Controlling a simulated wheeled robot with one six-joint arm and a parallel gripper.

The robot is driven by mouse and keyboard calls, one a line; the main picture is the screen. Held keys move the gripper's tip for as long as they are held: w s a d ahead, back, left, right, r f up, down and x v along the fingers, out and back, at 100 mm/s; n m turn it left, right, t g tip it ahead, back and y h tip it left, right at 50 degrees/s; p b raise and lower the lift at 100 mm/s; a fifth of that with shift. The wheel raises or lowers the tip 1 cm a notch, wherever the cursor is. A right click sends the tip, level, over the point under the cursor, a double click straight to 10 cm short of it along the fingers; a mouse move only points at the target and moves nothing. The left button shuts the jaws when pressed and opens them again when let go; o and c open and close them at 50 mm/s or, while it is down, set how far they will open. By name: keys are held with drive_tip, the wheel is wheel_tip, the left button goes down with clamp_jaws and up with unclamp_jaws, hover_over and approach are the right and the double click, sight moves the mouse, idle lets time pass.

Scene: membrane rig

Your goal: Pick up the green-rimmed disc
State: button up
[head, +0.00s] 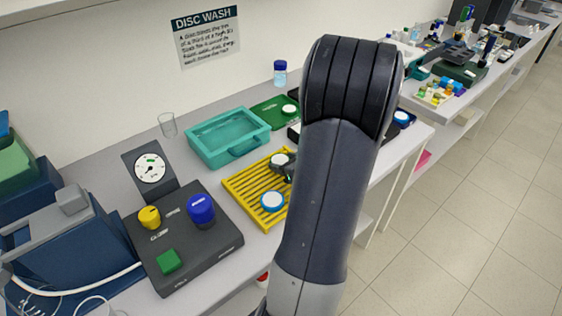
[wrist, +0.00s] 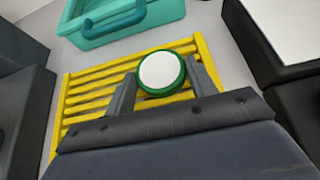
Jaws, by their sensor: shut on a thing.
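The green-rimmed disc (wrist: 161,72) has a white face and sits between the two fingers of my gripper (wrist: 162,84) in the wrist view. The fingers are shut on its sides. In the head view the disc (head: 279,159) shows as a pale round top over the far part of the yellow slatted rack (head: 235,190), with my gripper (head: 287,169) beside it, partly hidden by my arm. I cannot tell whether the disc touches the slats or hangs just above them. The rack's slats also show under it in the wrist view (wrist: 88,98).
A blue-rimmed disc (head: 272,202) lies on the rack's near part. A teal tray (head: 226,137) stands behind, with a green plate (head: 271,114) bearing another white disc (head: 289,109). A dark control box (head: 190,255) with knobs and a gauge (head: 149,168) stand left.

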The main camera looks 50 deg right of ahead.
wheel_tip(320, 180, up, 10)
drive_tip(key=p, duration=0.1)
drive_tip(key=shift+p, duration=0.3)
idle(1.1)
